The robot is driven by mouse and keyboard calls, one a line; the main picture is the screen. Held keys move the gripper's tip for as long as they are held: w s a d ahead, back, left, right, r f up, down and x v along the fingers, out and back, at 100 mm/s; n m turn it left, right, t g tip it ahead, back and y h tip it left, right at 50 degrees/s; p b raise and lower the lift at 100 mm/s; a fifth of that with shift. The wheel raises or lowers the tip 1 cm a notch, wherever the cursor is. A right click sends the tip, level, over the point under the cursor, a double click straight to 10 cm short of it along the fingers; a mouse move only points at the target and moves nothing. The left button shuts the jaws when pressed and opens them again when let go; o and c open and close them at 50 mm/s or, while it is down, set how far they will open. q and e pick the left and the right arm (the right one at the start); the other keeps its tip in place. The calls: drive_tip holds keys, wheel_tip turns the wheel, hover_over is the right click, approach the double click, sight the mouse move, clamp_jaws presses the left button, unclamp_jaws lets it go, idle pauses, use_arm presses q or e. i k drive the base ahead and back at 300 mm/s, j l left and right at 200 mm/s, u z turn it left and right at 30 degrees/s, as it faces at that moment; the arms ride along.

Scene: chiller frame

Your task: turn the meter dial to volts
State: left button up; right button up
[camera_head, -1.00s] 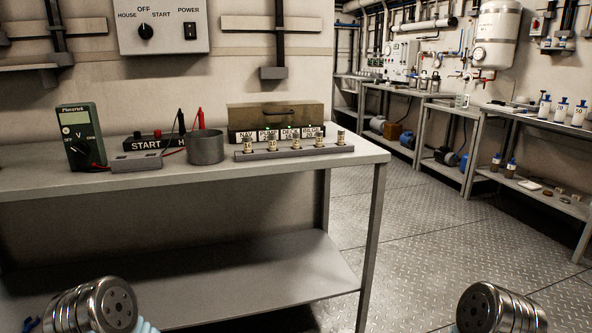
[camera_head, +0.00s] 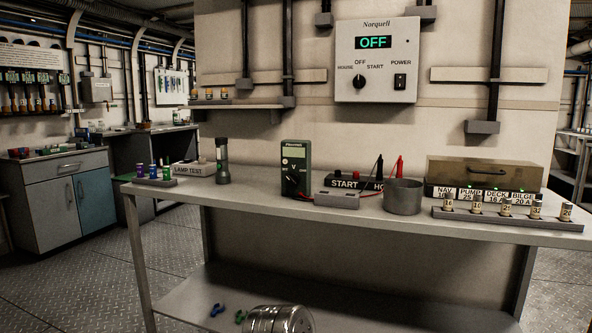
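The meter (camera_head: 295,168) is a dark green handheld unit with a pale screen, standing upright on the bench. Its round dark dial (camera_head: 293,183) is low on its front; the pointer's setting is too small to read. No gripper fingers show, and my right arm is out of view.
On the bench (camera_head: 350,213), a small grey box (camera_head: 338,199) and a grey cup (camera_head: 403,197) stand right of the meter. A fuse rack (camera_head: 500,219) and brown case (camera_head: 485,172) are farther right. A flashlight (camera_head: 222,161) stands left. Bare bench lies before the meter.

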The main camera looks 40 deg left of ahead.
sight(294, 179)
drive_tip(key=u, duration=1.25)
